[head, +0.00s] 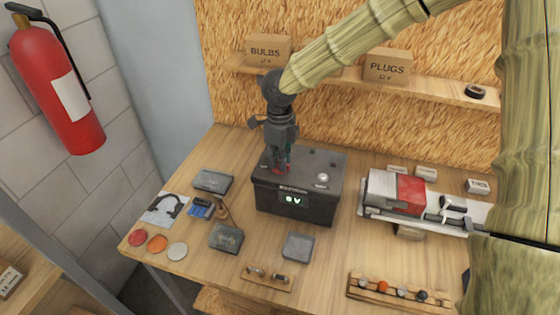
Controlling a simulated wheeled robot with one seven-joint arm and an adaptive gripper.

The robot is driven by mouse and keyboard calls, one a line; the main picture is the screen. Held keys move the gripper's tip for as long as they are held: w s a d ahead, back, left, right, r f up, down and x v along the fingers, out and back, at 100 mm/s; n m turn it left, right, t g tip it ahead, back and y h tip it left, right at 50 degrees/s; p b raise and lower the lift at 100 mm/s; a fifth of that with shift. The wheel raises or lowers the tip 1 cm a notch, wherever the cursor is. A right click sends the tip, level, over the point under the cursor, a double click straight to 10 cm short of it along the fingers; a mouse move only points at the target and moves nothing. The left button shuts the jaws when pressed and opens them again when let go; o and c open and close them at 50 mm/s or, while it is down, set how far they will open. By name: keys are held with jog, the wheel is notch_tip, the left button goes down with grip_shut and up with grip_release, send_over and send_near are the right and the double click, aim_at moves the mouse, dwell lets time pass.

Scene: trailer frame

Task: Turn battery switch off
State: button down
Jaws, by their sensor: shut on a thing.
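A dark grey battery box (330,208) stands on the workbench. Its front display (291,199) glows and appears to read "0 V". A small red part, likely the battery switch (280,170), shows on the left of the box's top. My gripper (279,162) points down over that spot and is shut on the red part. The fingers hide most of it, so I cannot tell its turn angle. A silver round terminal (323,178) shows on the right of the box's top.
A red and white lamp assembly (411,191) stands to the right. Grey blocks (226,238), coloured discs (157,243) and blue connectors (200,208) lie at the left and front. A rack of small knobs (400,292) is at front right. A shelf (440,90) with boxes runs behind.

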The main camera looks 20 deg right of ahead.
jog(key=shift+r+n+p, duration=0.15)
jog(key=shift+n+p, duration=0.25)
jog(key=shift+p, duration=0.25)
jog(key=shift+n+p, duration=0.9)
jog(key=shift+p, duration=0.2)
jog(key=c, duration=1.4)
grip_release()
jog(key=shift+r+p, duration=1.05)
jog(key=shift+p, duration=0.15)
jog(key=shift+r, duration=1.85)
